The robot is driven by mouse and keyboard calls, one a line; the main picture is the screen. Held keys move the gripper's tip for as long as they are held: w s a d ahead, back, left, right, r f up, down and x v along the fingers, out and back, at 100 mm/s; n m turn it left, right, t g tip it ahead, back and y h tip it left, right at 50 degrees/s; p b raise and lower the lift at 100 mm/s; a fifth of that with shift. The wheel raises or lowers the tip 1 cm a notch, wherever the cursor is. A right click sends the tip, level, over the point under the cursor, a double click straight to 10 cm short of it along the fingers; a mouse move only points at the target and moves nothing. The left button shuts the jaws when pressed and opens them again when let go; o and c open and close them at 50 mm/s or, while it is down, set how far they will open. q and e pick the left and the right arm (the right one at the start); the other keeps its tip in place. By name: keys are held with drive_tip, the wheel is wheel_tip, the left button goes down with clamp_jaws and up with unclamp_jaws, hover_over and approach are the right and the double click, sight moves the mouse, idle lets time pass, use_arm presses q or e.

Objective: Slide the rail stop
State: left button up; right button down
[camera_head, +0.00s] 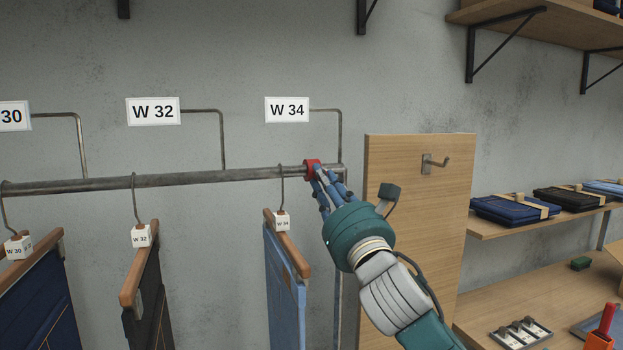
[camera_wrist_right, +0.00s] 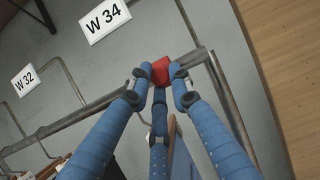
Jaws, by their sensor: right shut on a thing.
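The red rail stop (camera_head: 311,169) sits around the grey metal rail (camera_head: 234,175) near its right end, just right of the W 34 hanger. My right gripper (camera_head: 322,180) is shut on the stop, its blue fingers closed around it from the front right. In the right wrist view the red stop (camera_wrist_right: 160,70) shows between the fingertips (camera_wrist_right: 161,80), and part of it is hidden by them. My left gripper is in neither view.
Hangers with W 30 trousers (camera_head: 40,295), W 32 trousers (camera_head: 150,300) and W 34 trousers (camera_head: 284,280) hang along the rail. A wooden panel (camera_head: 425,220) with a hook stands right of the rail end. Shelves with folded clothes (camera_head: 515,208) are farther right.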

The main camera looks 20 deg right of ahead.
sight(342, 180)
drive_tip(key=d, duration=0.3)
drive_tip(key=shift+d+r, duration=0.25)
drive_tip(key=shift+d, duration=0.05)
drive_tip(key=c, duration=1.6)
unclamp_jaws()
drive_tip(key=shift+s, duration=0.1)
drive_tip(key=shift+a, duration=0.1)
drive_tip(key=v, duration=1.2)
drive_tip(key=shift+f, duration=0.1)
